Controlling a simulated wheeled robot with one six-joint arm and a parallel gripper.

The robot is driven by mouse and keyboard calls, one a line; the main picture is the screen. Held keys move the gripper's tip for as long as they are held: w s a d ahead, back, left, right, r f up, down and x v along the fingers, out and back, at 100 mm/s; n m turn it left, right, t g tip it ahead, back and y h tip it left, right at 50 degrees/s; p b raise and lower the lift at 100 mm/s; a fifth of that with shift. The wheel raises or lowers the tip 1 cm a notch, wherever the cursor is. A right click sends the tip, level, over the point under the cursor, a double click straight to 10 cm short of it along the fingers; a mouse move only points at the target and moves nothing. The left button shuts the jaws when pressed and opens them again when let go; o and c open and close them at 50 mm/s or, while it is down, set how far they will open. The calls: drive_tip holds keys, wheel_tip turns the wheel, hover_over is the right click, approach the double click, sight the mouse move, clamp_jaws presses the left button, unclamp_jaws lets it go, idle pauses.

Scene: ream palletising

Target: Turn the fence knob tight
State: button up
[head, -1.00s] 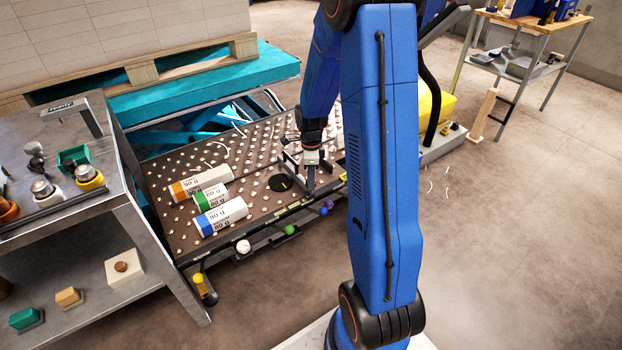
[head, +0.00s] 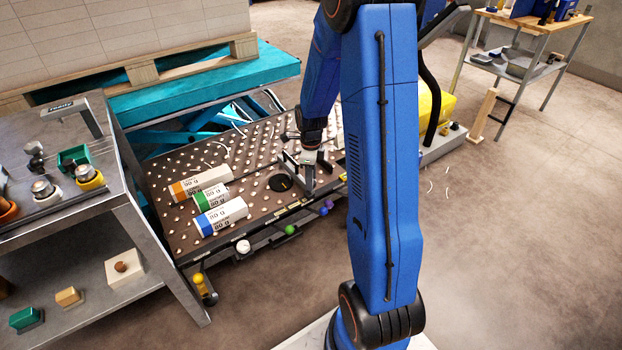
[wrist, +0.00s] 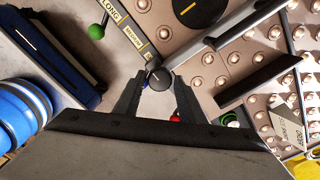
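The fence knob (wrist: 158,79) is a small round black knob with a pale line across its top, on the grey metal fence bar (wrist: 228,30) in the wrist view. My gripper (wrist: 159,84) has one dark finger on either side of the knob, and both appear to touch it. In the head view my gripper (head: 308,172) points down near the front edge of the studded table (head: 245,165). The knob itself is hidden there by the fingers.
A larger black disc (head: 280,183) with a yellow mark lies left of my gripper. Three wrapped reams, with orange (head: 201,182), green (head: 211,196) and blue (head: 221,217) ends, lie farther left. Coloured ball knobs, one green (head: 290,229), line the table's front edge. A grey cart (head: 70,215) stands left.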

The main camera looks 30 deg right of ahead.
drive_tip(key=shift+o, duration=0.9)
wheel_tip(320, 180, up, 17)
drive_tip(key=shift+r, duration=0.2)
drive_tip(key=s+a+r+n+t, duration=0.1)
drive_tip(key=s+a+r+n, duration=0.2)
drive_tip(key=s+n, duration=0.6)
drive_tip(key=s+a+r+n+t, duration=0.2)
drive_tip(key=s+a+r+n, duration=0.1)
drive_tip(key=s+a+n, duration=0.4)
drive_tip(key=s+a+r+n+t, duration=0.1)
drive_tip(key=s+a+r+n, duration=0.2)
drive_tip(key=s+n, duration=0.7)
drive_tip(key=s+a, duration=0.2)
drive_tip(key=shift+s+a+r+n+t, duration=0.15)
drive_tip(key=shift+a+r+n+t, duration=0.15)
drive_tip(key=shift+r+n+t, duration=0.1)
